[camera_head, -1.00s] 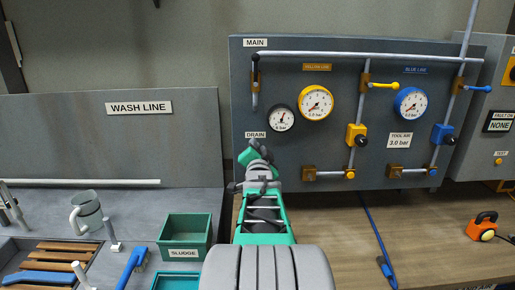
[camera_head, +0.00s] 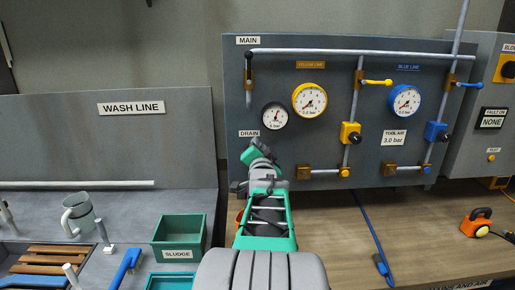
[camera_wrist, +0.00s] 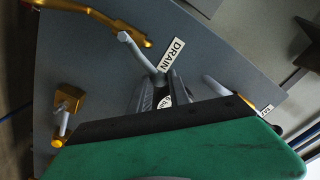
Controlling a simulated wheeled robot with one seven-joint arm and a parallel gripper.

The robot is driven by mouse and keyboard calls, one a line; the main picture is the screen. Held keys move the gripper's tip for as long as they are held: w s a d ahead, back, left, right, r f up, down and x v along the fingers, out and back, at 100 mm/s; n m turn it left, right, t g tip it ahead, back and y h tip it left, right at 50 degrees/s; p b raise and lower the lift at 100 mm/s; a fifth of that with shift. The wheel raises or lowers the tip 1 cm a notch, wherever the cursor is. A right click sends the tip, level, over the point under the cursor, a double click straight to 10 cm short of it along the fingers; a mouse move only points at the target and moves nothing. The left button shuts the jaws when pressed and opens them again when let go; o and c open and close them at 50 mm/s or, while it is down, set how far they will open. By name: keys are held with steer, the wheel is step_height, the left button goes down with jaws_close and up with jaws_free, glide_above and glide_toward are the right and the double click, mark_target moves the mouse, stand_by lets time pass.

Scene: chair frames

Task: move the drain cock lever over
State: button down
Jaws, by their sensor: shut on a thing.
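In the wrist view a pale grey lever (camera_wrist: 138,50) with a rounded end runs down to my fingertips, beside the DRAIN label (camera_wrist: 171,54). My gripper (camera_wrist: 166,88) is shut on the lever near its lower end. The fingertips are not clear in the head view. A gauge face shows partly between the fingers in the wrist view.
The dark-rimmed gauge (camera_head: 275,116) and yellow gauge (camera_head: 309,100) are close to my arm. Yellow (camera_head: 376,82) and blue (camera_head: 467,85) levers stick out to the right. A green sludge bin (camera_head: 180,238) stands left of my arm. The bench right of my arm is mostly clear.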

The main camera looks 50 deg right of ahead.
steer(key=shift+s+d+f+b, duration=0.6)
steer(key=shift+s+f+b, duration=0.05)
steer(key=shift+f+b, duration=0.15)
